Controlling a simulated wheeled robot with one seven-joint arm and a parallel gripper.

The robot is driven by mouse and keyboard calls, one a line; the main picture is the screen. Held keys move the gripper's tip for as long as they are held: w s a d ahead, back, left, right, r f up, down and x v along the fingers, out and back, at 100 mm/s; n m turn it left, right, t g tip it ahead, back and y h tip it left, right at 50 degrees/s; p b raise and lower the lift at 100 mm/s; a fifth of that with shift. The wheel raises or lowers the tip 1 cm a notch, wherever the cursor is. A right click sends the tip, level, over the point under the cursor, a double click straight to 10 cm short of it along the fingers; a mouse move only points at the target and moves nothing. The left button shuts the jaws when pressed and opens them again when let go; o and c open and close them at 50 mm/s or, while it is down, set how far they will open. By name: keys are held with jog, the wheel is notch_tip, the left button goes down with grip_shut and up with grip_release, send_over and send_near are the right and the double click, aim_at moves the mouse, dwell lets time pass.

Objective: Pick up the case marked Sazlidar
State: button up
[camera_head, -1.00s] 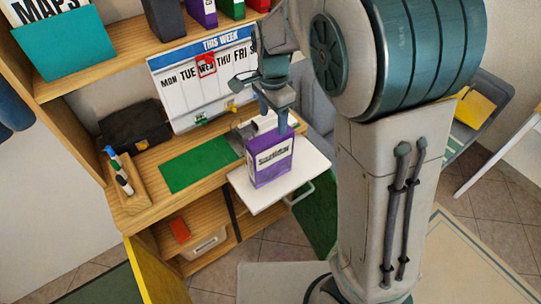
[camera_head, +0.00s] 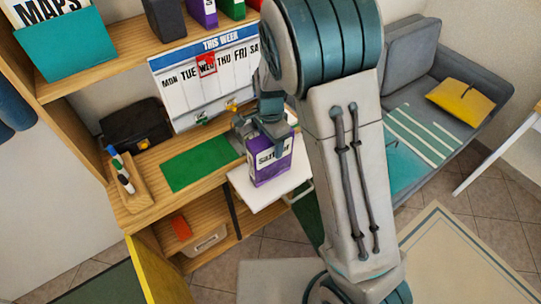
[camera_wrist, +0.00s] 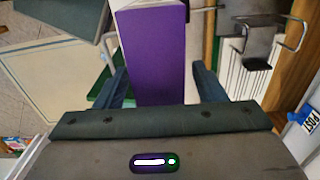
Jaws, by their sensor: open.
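The purple case (camera_head: 270,170) stands upright on the white pull-out board in the head view. Its white front label is partly covered by my gripper, and I can read only about "Saz" at its start. My gripper (camera_head: 268,138) is at the top of the case. In the wrist view the purple case (camera_wrist: 155,60) lies between the two dark fingers of my gripper (camera_wrist: 163,85), one finger on each side. The fingers are open, with a visible gap at least on the right side.
The white board (camera_head: 255,205) juts out from the wooden desk, next to a green mat (camera_head: 200,163). A metal stand is close behind the case. A week calendar (camera_head: 190,92) stands at the back. A pen holder (camera_head: 128,178) is at the left.

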grip_shut()
jog(key=shift+r, duration=0.1)
